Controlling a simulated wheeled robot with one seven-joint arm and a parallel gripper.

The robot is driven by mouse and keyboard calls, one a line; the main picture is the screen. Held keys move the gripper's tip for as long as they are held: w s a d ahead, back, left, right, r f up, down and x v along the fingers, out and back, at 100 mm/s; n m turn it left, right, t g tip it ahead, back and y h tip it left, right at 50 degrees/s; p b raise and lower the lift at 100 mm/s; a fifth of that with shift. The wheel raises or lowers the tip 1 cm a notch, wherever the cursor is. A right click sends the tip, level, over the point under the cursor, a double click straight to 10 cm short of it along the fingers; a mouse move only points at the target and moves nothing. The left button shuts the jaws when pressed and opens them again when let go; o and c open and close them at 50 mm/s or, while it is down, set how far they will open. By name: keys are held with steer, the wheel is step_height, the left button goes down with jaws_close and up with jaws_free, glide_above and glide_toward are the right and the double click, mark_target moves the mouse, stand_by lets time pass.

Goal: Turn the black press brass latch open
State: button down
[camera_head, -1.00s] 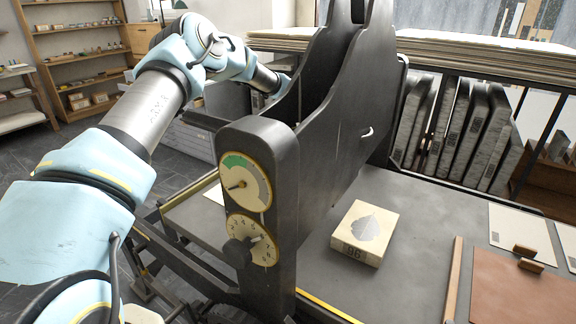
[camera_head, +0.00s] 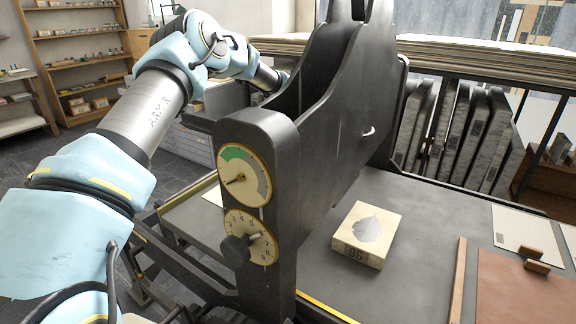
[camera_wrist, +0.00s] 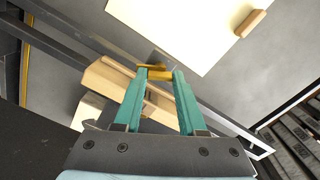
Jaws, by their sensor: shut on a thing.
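The black press (camera_head: 330,120) fills the middle of the head view, with two round dials on its front post. My arm reaches in from the left and passes behind the press, so my gripper is hidden there. In the wrist view, the teal fingers of my gripper (camera_wrist: 157,76) are shut on the brass latch (camera_wrist: 158,73), a small yellow-gold piece. A thin dark metal edge runs beside the latch. The latch does not show in the head view, and I cannot tell how far it is turned.
A pale block with a leaf print (camera_head: 366,236) lies on the press bed (camera_head: 390,290). A wooden strip (camera_head: 456,280), white sheets and a brown board (camera_head: 520,300) lie at the right. Dark slabs (camera_head: 480,135) stand in a rack behind.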

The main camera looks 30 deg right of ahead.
steer(key=m, duration=0.5)
steer(key=shift+m, duration=0.3)
stand_by(0.5)
steer(key=c, duration=0.8)
jaws_free()
steer(key=shift+o, duration=0.2)
steer(key=shift+r, duration=0.1)
step_height(320, 180, up, 11)
steer(key=b, duration=0.3)
steer(key=shift+f, duration=0.2)
